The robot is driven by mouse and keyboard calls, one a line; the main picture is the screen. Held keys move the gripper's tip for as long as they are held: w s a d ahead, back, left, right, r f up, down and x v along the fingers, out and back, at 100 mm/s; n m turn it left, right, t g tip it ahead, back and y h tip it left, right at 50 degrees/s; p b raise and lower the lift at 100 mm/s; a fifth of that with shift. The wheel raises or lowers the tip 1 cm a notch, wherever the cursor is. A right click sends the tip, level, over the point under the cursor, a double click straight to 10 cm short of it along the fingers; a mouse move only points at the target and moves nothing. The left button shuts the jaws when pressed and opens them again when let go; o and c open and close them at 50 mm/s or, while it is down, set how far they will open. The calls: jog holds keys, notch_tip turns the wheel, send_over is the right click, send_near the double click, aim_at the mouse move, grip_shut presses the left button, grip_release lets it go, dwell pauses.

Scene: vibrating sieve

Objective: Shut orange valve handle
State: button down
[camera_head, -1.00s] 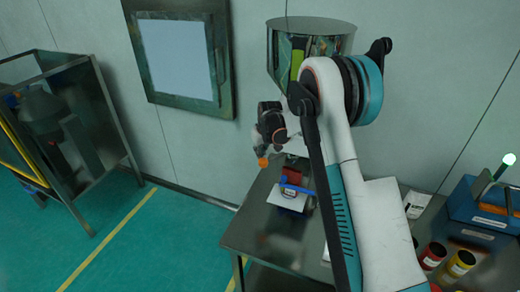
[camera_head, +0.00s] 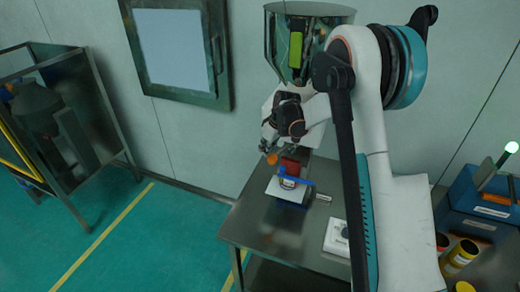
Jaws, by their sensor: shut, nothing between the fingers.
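The orange valve handle (camera_head: 272,158) shows as a small round orange end below the steel hopper, left of the red block on the bench. My gripper (camera_head: 275,147) is just above it, shut and empty. The fingertips look very close to the handle, but I cannot tell whether they touch it. The rest of the valve is hidden behind my gripper and arm.
The steel hopper (camera_head: 285,65) is above my wrist. On the metal bench (camera_head: 250,222) are a red block (camera_head: 291,165), a blue-and-white device (camera_head: 285,192) and a white box (camera_head: 337,237). Blue boxes (camera_head: 480,200) are at right.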

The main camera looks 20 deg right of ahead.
jog(key=s+d+n+g+y+b, duration=0.1)
jog(key=s+d+n+b, duration=0.4)
jog(key=d, duration=0.5)
jog(key=shift+s+d+n+g+y, duration=0.4)
jog(key=shift+s+n, duration=0.7)
jog(key=shift+s, duration=0.55)
jog(key=shift+d, duration=0.15)
